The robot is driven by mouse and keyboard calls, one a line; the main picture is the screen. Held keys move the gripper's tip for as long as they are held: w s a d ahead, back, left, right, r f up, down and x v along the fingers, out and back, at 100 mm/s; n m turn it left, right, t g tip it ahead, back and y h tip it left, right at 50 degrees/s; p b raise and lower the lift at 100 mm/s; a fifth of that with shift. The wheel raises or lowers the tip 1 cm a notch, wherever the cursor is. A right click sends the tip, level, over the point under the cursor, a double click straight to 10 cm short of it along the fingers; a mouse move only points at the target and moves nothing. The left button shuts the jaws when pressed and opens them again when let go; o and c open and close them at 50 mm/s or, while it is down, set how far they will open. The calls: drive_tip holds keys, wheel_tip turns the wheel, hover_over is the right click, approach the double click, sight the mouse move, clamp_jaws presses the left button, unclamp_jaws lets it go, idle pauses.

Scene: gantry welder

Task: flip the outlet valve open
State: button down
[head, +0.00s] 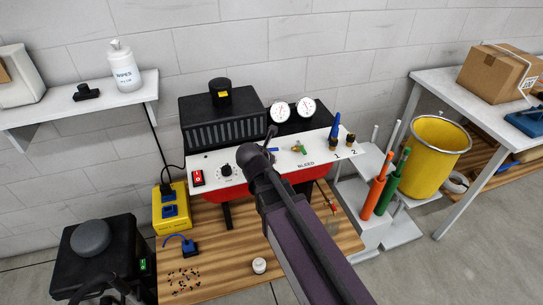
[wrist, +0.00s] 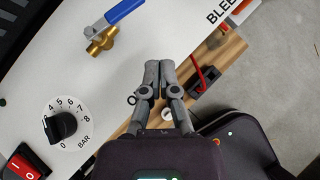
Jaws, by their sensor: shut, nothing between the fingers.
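A valve with a blue lever (wrist: 123,9) and a brass body (wrist: 101,43) sits on the white panel, at the top of the wrist view. Its lever slants up and right from the body; no label for it shows. In the head view only a bit of the blue lever (head: 273,149) shows beside my gripper, which hides the rest. My gripper (wrist: 160,68) is shut and empty, its fingertips apart from the valve, below and right of it in the wrist view. In the head view my gripper (head: 262,150) is over the panel (head: 240,187).
A pressure knob (wrist: 62,126) and red switch (wrist: 25,163) are on the panel's left. Two gauges (head: 293,111) stand behind. A wooden bench (head: 225,245) with a white cap (head: 259,265) lies below.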

drive_tip(key=s+r+p, duration=0.4)
drive_tip(key=s+r, duration=0.1)
idle(0.3)
drive_tip(key=shift+d, duration=0.15)
idle(0.5)
drive_tip(key=s+d+f+m+g+y, duration=0.1)
drive_tip(key=d+m, duration=0.3)
drive_tip(key=m, duration=0.6)
drive_tip(key=s+d+f+m+g+y, duration=0.2)
drive_tip(key=s+d+m+g, duration=0.1)
drive_tip(key=m, duration=0.7)
drive_tip(key=s+d+f+m+g+y, duration=0.1)
drive_tip(key=s+d+f+m+g, duration=0.1)
drive_tip(key=m, duration=0.8)
drive_tip(key=s+d+g, duration=0.1)
drive_tip(key=s+d, duration=0.1)
drive_tip(key=shift+d+f+g, duration=0.25)
drive_tip(key=shift+d+g, duration=0.1)
drive_tip(key=shift+g, duration=0.05)
drive_tip(key=shift+w, duration=0.1)
drive_tip(key=shift+a, duration=0.15)
